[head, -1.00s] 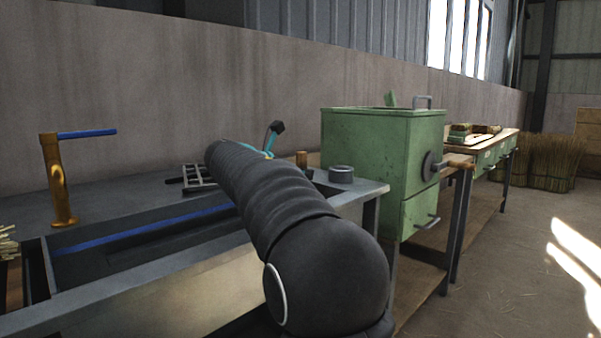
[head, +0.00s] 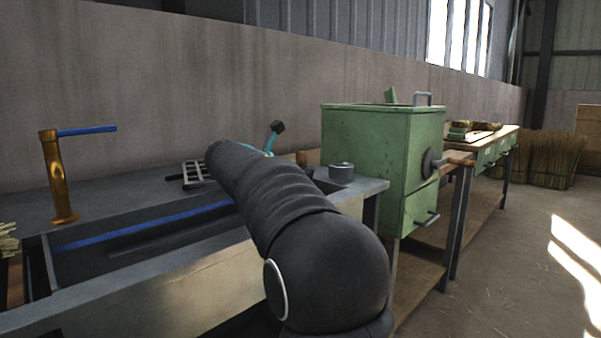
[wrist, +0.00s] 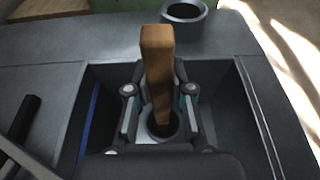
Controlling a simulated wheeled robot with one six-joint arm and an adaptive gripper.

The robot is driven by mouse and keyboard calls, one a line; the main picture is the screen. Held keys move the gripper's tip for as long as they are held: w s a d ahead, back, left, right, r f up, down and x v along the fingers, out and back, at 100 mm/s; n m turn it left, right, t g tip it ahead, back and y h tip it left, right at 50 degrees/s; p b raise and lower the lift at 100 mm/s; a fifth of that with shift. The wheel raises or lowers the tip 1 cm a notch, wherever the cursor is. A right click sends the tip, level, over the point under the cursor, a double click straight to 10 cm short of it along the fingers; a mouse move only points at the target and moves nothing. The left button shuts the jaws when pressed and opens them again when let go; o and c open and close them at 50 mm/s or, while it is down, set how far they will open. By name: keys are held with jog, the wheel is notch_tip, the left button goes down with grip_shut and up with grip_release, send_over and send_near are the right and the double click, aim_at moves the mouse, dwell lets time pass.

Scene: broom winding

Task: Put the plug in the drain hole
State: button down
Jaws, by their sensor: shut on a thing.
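The plug (wrist: 157,65) is a tapered brown wooden peg, wide at the top. It stands nearly upright between the fingers of my gripper (wrist: 160,112), which is shut on it. Its narrow lower end meets a dark round ring (wrist: 172,133) that looks like the drain hole, in the sink basin (wrist: 222,115). I cannot tell whether the tip is inside the hole or just above it. In the head view a small brown wooden top (head: 301,158) shows behind my arm; my gripper is hidden there.
A grey hollow cylinder (head: 341,172) stands on the counter's right end, and shows in the wrist view (wrist: 185,14). A green metal box (head: 375,150) stands to the right. A brass tap (head: 57,178) with a blue lever is at the left. A dark rack (head: 194,173) lies behind the basin.

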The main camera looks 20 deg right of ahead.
jog(key=shift+f, duration=0.2)
jog(key=c, duration=1.3)
grip_release()
jog(key=p+v, duration=0.4)
jog(key=v, duration=0.7)
